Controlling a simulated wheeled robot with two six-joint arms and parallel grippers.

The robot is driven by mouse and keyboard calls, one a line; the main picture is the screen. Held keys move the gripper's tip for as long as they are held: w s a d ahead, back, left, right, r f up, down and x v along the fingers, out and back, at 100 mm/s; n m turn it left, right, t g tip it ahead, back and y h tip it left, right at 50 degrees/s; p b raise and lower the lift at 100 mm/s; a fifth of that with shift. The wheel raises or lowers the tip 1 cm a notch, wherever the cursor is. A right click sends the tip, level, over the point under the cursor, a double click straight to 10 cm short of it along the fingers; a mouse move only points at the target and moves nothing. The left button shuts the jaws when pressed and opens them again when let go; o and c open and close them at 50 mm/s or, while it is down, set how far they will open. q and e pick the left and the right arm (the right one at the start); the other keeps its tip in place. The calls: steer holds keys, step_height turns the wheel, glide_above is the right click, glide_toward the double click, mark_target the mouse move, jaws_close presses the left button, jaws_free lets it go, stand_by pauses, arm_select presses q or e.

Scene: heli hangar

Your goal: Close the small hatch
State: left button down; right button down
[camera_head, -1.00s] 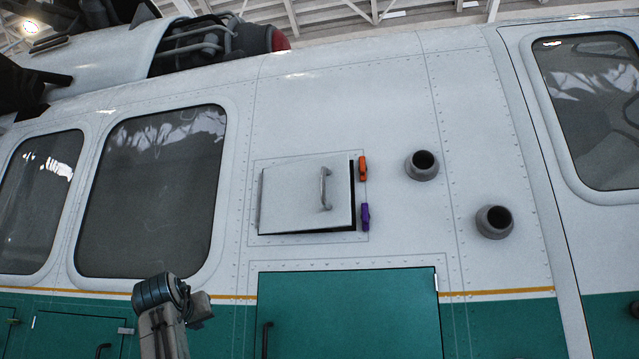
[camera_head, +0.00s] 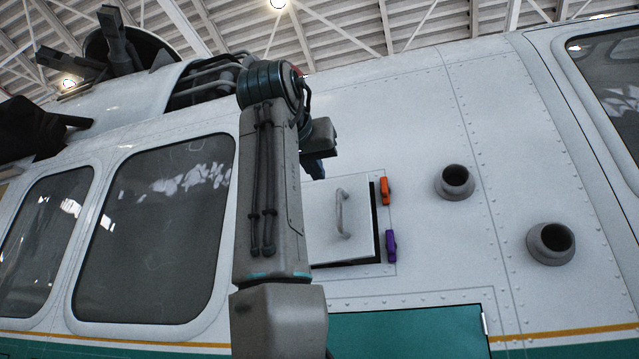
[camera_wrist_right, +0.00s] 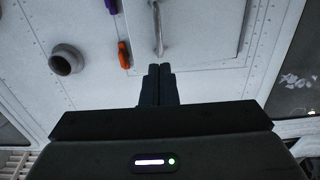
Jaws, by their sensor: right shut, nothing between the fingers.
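The small hatch (camera_head: 360,222) is a white square panel on the helicopter's side, with a grey bar handle (camera_head: 342,214). It stands slightly ajar, with a dark gap along its right edge. An orange latch (camera_head: 385,190) and a purple latch (camera_head: 391,246) sit just right of it. My right gripper (camera_head: 315,170) is shut and empty by the hatch's top edge, and my arm hides the hatch's left part. In the right wrist view, the shut fingertips (camera_wrist_right: 160,70) point toward the handle (camera_wrist_right: 158,28); whether they touch the panel I cannot tell. My left gripper is out of view.
Two round grey ports (camera_head: 454,182) (camera_head: 551,243) stick out of the wall right of the hatch. A large window (camera_head: 155,240) lies to the left. A green panel (camera_head: 410,332) is below the hatch. The wall between the latches and ports is clear.

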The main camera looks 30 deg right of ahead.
mark_target(338, 208)
steer(key=p+x, duration=0.1)
steer(key=x, duration=0.6)
steer(key=p+x, duration=0.1)
steer(key=x, duration=0.3)
steer(key=shift+d+f+p, duration=0.3)
steer(key=shift+f+p, duration=0.05)
steer(key=shift+w+d+r+p, duration=0.15)
steer(key=shift+w+p, duration=0.15)
steer(key=shift+p, duration=0.05)
